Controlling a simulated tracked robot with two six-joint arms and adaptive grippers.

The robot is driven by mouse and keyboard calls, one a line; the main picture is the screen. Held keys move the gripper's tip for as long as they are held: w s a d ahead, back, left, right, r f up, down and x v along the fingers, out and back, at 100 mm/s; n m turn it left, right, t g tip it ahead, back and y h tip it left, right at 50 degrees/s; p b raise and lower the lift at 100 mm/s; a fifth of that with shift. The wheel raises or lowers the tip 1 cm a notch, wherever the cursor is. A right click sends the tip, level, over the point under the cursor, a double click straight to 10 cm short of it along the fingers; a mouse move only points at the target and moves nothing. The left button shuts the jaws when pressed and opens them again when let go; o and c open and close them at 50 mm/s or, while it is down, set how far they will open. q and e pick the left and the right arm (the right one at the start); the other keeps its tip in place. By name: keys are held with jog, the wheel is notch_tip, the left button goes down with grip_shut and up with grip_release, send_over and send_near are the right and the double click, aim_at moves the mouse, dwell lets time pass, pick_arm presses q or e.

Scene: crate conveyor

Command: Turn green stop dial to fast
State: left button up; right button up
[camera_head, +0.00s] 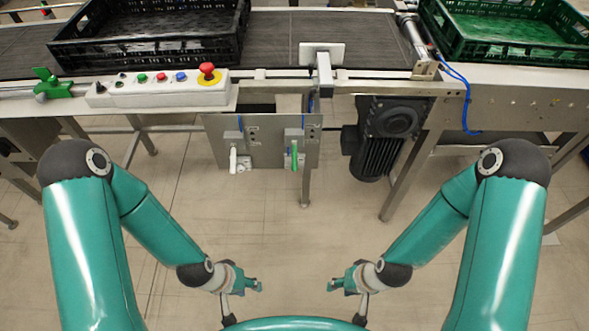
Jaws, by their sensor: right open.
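The green dial (294,158) is a handle that points down on the right half of a grey metal panel (264,155) hung below the conveyor. A white dial (233,160) of like shape sits on the panel's left half, also pointing down. The labels by the dials are too small to read. My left gripper (259,285) is in front of and below the panel, apart from it; its jaw gap is too small to tell. My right gripper (334,284) is open and empty, below and right of the green dial, touching nothing.
A white control box (150,94) with coloured buttons and a red emergency stop (207,70) sits on the conveyor edge. A black motor (385,125) hangs right of the panel. A black crate (150,50) and green crate (480,55) stand above. Floor space before the panel is clear.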

jog(key=shift+o, duration=0.9)
jog(key=w+a+f+n+t+h+b, duration=0.1)
jog(key=w+a+f+n+t+b, duration=0.1)
jog(key=w+f+t+b, duration=0.4)
jog(key=w+a+f+n+t+h+b, duration=0.1)
jog(key=w+a+f+n+t+b, duration=0.15)
jog(key=w+b, duration=0.65)
jog(key=w+a+r+n+t+h+b, duration=0.2)
jog(key=w+a+r+n+t+b, duration=0.45)
jog(key=b, duration=0.65)
jog(key=w+a+m+t+b, duration=0.1)
jog(key=w+t, duration=0.1)
jog(key=w, duration=1.4)
jog(key=shift+w+a, duration=0.15)
jog(key=shift+w, duration=0.25)
